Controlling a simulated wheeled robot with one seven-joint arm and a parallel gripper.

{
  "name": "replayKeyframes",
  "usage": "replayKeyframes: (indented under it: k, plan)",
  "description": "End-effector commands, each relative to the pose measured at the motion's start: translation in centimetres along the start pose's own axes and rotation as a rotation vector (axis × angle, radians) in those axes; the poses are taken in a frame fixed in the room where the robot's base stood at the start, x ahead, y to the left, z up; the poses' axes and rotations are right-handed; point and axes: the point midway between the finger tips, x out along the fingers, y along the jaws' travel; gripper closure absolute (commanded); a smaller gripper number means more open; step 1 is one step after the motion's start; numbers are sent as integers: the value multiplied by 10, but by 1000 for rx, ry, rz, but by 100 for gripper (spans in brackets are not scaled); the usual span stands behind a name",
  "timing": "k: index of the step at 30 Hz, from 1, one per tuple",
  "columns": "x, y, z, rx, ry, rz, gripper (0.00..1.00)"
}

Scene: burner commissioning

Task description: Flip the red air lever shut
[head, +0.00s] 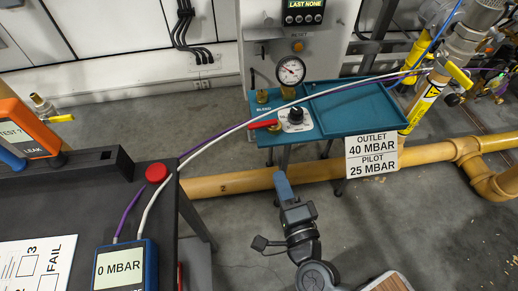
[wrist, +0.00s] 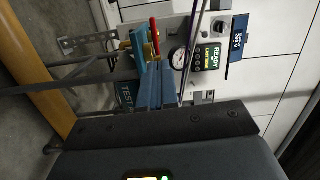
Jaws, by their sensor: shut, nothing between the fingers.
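The red air lever (head: 263,124) sticks out to the left from the front left part of the teal bench (head: 340,122), beside a black knob on a white dial plate (head: 295,119). It also shows in the wrist view (wrist: 155,35), just beyond my fingertips. My gripper (head: 280,174) is shut and empty. In the head view it appears below the lever and in front of the bench, apart from the lever. Its blue fingers show in the wrist view (wrist: 154,68). The lever's pivot is hard to make out.
A pressure gauge (head: 290,70) stands behind the lever. White and purple hoses run across the bench from a meter (head: 125,266) to the valve at right. A yellow pipe (head: 235,182) passes low under the bench. A dark table (head: 85,190) with a red button stands at left.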

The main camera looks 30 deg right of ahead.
Motion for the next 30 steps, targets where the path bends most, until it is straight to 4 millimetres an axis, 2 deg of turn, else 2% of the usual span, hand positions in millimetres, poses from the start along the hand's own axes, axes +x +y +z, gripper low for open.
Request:
replayKeyframes:
  k: [2, 8, 24, 30]
  plan:
    - [8, 11, 4, 33, 6, 1, 100]
    - [22, 12, 4, 53, 11, 2, 100]
    - [120, 13, 4, 51, 10, 1, 100]
    - [143, 13, 3, 50, 10, 2, 100]
